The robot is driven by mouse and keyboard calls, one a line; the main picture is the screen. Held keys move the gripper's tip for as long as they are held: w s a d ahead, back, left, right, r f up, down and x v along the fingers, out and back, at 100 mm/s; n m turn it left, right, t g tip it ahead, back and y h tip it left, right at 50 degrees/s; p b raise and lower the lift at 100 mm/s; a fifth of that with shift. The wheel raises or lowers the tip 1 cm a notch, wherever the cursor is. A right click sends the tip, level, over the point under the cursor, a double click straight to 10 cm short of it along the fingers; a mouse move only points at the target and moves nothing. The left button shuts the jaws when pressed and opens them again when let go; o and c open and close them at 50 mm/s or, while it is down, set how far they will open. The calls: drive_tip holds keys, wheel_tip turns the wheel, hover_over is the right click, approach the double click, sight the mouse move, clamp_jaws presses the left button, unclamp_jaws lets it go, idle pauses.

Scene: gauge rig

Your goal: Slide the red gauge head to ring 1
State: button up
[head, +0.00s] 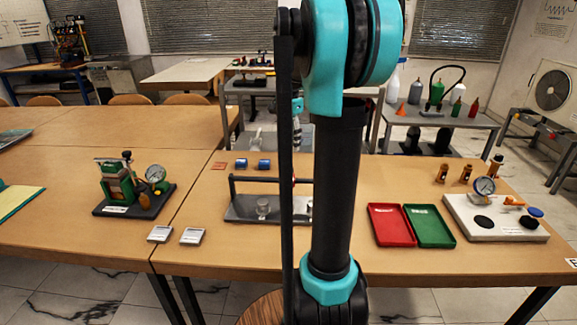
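A rig with a dark horizontal bar (258,179) on posts stands on a grey base plate (240,212) in the middle of the table. My arm covers its right part. A small red spot shows beside my arm at the bar's height; I cannot tell whether it is the red gauge head. A small clear or grey round piece (263,207) sits on the plate below the bar. I cannot make out ring 1 or any ring markings. My gripper is not in view; only my teal and black arm links show.
A green device with a gauge (155,175) stands left, with two small pale boxes (160,234) (192,236) near the front edge. Red (392,224) and green (430,226) trays lie right, beside a white gauge board (500,232).

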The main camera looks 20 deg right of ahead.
sight(289, 168)
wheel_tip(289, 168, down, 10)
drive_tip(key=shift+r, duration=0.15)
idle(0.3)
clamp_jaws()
